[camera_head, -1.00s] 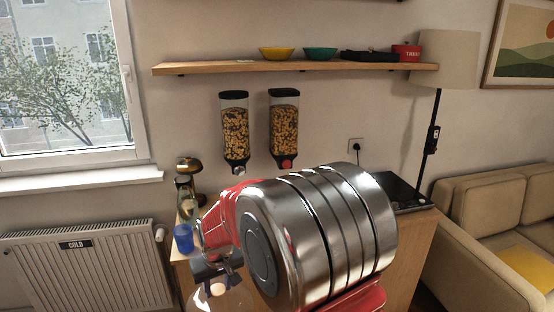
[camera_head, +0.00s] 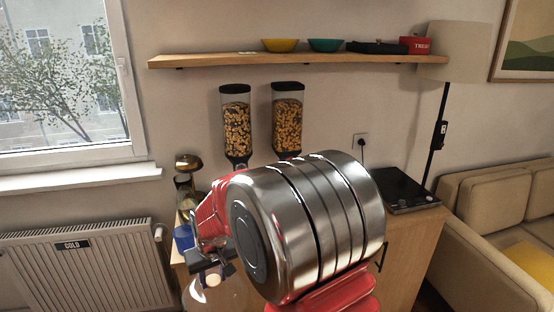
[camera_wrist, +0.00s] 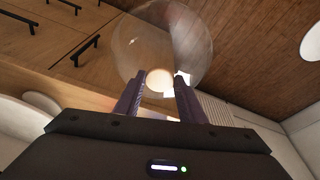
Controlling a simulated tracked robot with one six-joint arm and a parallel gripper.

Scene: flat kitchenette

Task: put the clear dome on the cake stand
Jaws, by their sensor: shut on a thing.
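My gripper (camera_head: 212,268) hangs at the lower left of the large metal arm link, in front of the wooden counter. In the wrist view its two dark fingers (camera_wrist: 161,84) are shut on the pale round knob of the clear dome (camera_wrist: 150,40). The dome is see-through with a faint rim and lies beyond the fingertips. In the head view, the knob shows pale below the fingers, and the dome (camera_head: 208,296) is only a faint outline near the bottom edge. I cannot make out the cake stand in either view; my arm hides much of the counter.
The wooden counter (camera_head: 407,258) carries a blue cup (camera_head: 184,237), a brass-topped item (camera_head: 188,164) and a black hob (camera_head: 402,188). Two cereal dispensers (camera_head: 237,125) hang on the wall above. A radiator (camera_head: 88,270) stands left and a sofa (camera_head: 495,215) right.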

